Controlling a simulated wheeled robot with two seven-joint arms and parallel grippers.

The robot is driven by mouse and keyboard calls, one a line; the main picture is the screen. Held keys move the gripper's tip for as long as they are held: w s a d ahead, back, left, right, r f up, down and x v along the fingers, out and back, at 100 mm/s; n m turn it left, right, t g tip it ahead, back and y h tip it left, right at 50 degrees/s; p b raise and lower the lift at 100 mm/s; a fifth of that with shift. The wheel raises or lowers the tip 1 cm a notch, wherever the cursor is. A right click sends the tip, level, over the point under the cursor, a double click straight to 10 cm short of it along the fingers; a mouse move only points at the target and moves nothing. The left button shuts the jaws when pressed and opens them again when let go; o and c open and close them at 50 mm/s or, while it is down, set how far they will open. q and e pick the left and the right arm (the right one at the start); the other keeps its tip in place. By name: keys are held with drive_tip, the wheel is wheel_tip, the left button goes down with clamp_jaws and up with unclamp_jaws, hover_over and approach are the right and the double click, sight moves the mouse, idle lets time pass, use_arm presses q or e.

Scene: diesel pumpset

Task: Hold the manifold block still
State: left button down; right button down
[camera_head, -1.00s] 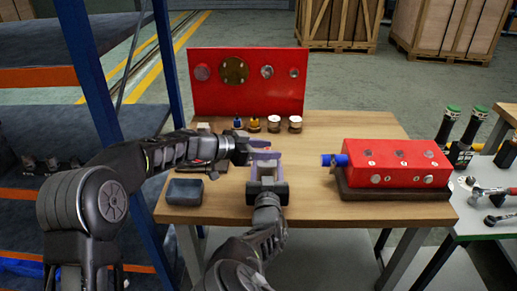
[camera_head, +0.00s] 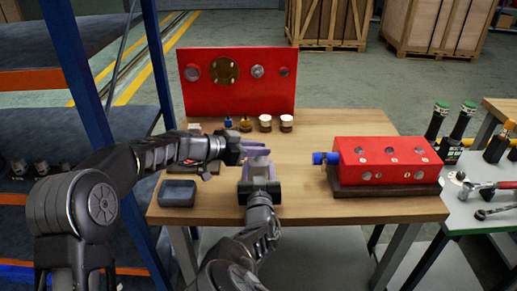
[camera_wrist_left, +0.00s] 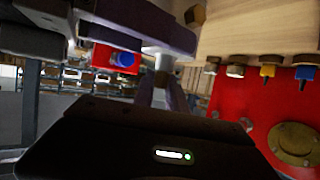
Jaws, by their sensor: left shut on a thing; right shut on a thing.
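The manifold block (camera_head: 388,154), red with several round ports and a blue fitting (camera_head: 326,158) on its left end, sits on a dark base (camera_head: 385,190) at the table's right. Neither gripper touches it. My left gripper (camera_head: 262,152) and right gripper (camera_head: 259,172) meet left of the block, above the table. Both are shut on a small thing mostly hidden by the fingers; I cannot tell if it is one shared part. In the left wrist view, a grey cylindrical piece (camera_wrist_left: 162,62) shows by the fingers. The block's red end with the blue fitting (camera_wrist_left: 122,59) appears there too.
A red panel (camera_head: 238,100) with round fittings stands at the table's back. Small blue, yellow and white-topped parts (camera_head: 265,123) line up before it. A dark box (camera_head: 178,193) lies front left. A blue rack post (camera_head: 78,60) stands left. A tool bench (camera_head: 475,215) is right.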

use_arm(q)
drive_tip(key=shift+r+n+t+y, duration=0.1)
drive_tip(key=shift+n+t+y, duration=0.8)
drive_tip(key=shift+n+t, duration=0.5)
drive_tip(key=shift+d+r+n+t+y, duration=0.1)
drive_tip(key=shift+n+t+y, duration=0.35)
drive_tip(key=shift+n, duration=0.25)
drive_tip(key=shift+n+t+y, duration=0.25)
drive_tip(key=shift+n+y, duration=0.05)
drive_tip(key=shift+y, duration=0.15)
drive_tip(key=c, duration=1.8)
unclamp_jaws()
drive_tip(key=shift+c, duration=0.2)
clamp_jaws()
